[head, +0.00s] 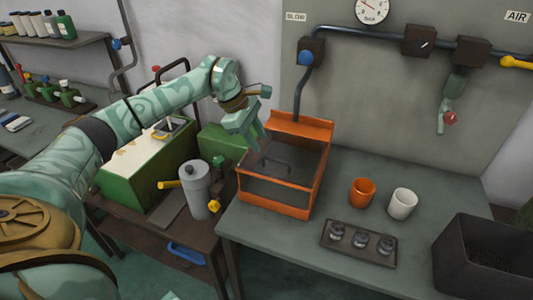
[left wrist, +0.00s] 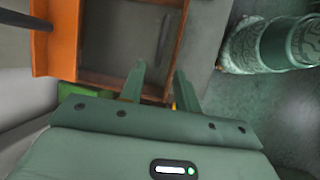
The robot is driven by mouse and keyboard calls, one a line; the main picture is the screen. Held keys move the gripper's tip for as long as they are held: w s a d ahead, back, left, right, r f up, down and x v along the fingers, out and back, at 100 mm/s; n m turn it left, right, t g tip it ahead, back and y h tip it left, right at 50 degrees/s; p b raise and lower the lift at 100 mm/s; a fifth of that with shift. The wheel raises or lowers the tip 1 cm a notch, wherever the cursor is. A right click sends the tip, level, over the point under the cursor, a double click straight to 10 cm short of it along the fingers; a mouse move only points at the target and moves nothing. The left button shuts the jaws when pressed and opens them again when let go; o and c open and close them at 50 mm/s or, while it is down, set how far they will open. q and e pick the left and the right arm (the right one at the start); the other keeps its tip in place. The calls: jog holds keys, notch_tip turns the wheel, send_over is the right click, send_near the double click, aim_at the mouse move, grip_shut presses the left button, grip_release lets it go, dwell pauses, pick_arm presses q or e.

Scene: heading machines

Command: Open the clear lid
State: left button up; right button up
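An orange-framed box (head: 308,200) with see-through panes stands at the left of the grey bench. Its clear lid (head: 300,158) looks shut, lying across the top, with a dark handle (head: 275,166) on it. In the left wrist view the orange frame (left wrist: 55,45) fills the upper left, and the handle (left wrist: 164,36) shows beyond the fingers. My left gripper (head: 262,158) is over the left part of the lid, close to the handle. Its fingers (left wrist: 160,82) are apart with nothing between them; I cannot tell whether they touch the lid. My right gripper is out of view.
An orange cup (head: 362,192), a white cup (head: 402,204) and a dark tray (head: 336,244) with small metal parts stand right of the box. A black bin (head: 480,258) is at the right. A grey canister (head: 194,190) and a green machine (head: 145,185) stand left.

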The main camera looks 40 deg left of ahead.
aim_at(266, 158)
pick_arm(q)
jog(key=x, duration=0.6)
jog(key=shift+f, duration=0.1)
grip_shut()
